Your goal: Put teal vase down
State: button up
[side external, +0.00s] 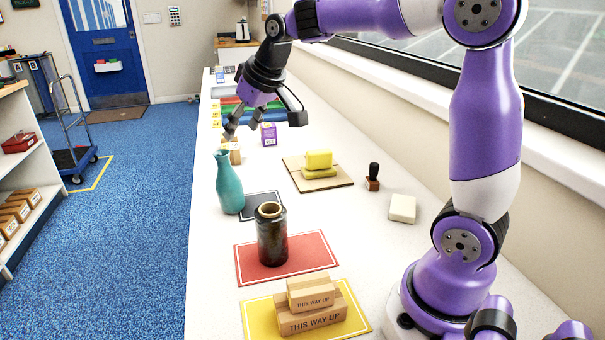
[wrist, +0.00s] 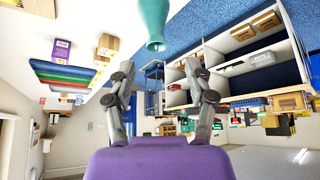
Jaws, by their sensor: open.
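The teal vase (side external: 229,187) stands upright near the left edge of the white table, beside the left end of a dark grey mat (side external: 262,202). I cannot tell whether its base overlaps the mat. My gripper (side external: 238,130) is farther along the table, above and behind the vase in the side view. In the wrist view, my gripper (wrist: 158,70) has its fingers spread with nothing between them. Part of the vase (wrist: 155,22) shows at the top of that view, apart from the fingers.
A dark jar (side external: 271,238) stands on a red mat (side external: 312,262). Stacked cartons (side external: 311,312) sit on a yellow mat (side external: 258,318). Yellow blocks (side external: 319,161) rest on a board (side external: 339,180). A stamp (side external: 373,178), a pale block (side external: 402,208) and a purple box (side external: 268,134) stand nearby.

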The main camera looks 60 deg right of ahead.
jog(key=s+a+f, duration=0.2)
jog(key=s+a, duration=0.1)
jog(key=s, duration=0.6)
jog(key=s+a+f+n, duration=0.1)
jog(key=s+a, duration=0.3)
jog(key=s, duration=0.5)
jog(key=shift+s+f+g+y, duration=0.25)
jog(key=shift+f+g+y, duration=0.15)
jog(key=shift+f, duration=0.05)
